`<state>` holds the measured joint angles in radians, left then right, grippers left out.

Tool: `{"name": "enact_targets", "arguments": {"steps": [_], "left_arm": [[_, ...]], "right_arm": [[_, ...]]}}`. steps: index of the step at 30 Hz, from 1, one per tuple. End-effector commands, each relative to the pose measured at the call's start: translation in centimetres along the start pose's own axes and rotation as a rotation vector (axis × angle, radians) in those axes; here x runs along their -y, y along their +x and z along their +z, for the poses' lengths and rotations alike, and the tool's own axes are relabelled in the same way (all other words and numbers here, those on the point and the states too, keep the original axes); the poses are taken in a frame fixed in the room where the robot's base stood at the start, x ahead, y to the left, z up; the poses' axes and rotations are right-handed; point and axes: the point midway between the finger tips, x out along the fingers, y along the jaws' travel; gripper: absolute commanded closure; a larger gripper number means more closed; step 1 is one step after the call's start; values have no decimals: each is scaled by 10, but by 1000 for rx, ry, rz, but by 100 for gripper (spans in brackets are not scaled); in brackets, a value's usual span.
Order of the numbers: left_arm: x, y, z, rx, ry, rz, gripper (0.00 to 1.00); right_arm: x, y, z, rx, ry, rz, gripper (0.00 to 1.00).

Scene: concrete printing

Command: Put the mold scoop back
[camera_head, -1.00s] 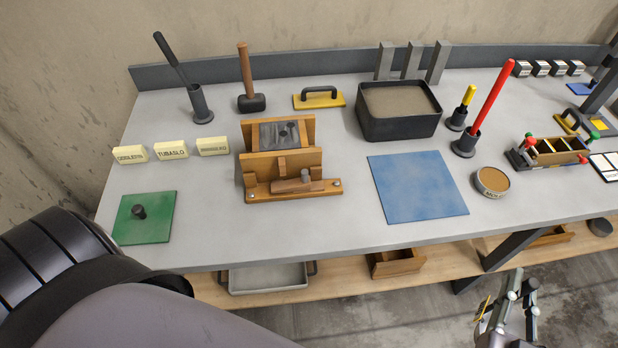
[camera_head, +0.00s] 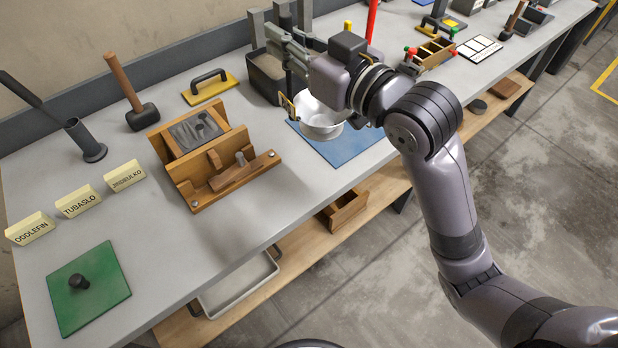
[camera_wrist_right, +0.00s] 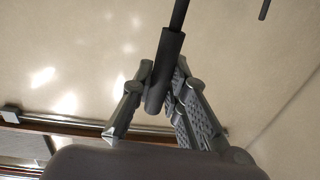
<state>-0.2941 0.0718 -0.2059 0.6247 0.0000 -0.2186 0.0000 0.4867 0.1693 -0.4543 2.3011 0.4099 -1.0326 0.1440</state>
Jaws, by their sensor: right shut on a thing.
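A silver round bowl, which I take for the mold scoop (camera_head: 322,120), is over the blue mat (camera_head: 352,150) in the head view, just below my right gripper (camera_head: 287,50). Whether it touches the mat cannot be told. In the right wrist view my right gripper (camera_wrist_right: 150,95) is shut on a thick dark handle (camera_wrist_right: 166,68) with a thin dark rod running up from it. The join between handle and bowl is hidden by the gripper and wrist. My left gripper is out of view.
A dark bin (camera_head: 262,82) stands behind, partly hidden by the gripper. To the left are a wooden mold (camera_head: 235,178), a yellow float (camera_head: 212,88), a mallet (camera_head: 141,115) and a dark cup with a long tool (camera_head: 88,142).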

Motion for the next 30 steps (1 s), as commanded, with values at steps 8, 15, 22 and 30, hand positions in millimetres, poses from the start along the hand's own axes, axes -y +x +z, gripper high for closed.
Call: {"name": "enact_targets", "arguments": {"steps": [8, 15, 22, 30], "left_arm": [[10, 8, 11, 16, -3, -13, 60], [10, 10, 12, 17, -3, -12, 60], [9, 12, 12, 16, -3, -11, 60], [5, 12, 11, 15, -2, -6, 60]], "right_arm": [[20, 11, -26, 0, -1, -76, 100], [20, 12, 26, 6, 7, -77, 100], [20, 11, 86, 4, 4, -76, 100], [20, 12, 125, -2, 0, -77, 100]]}}
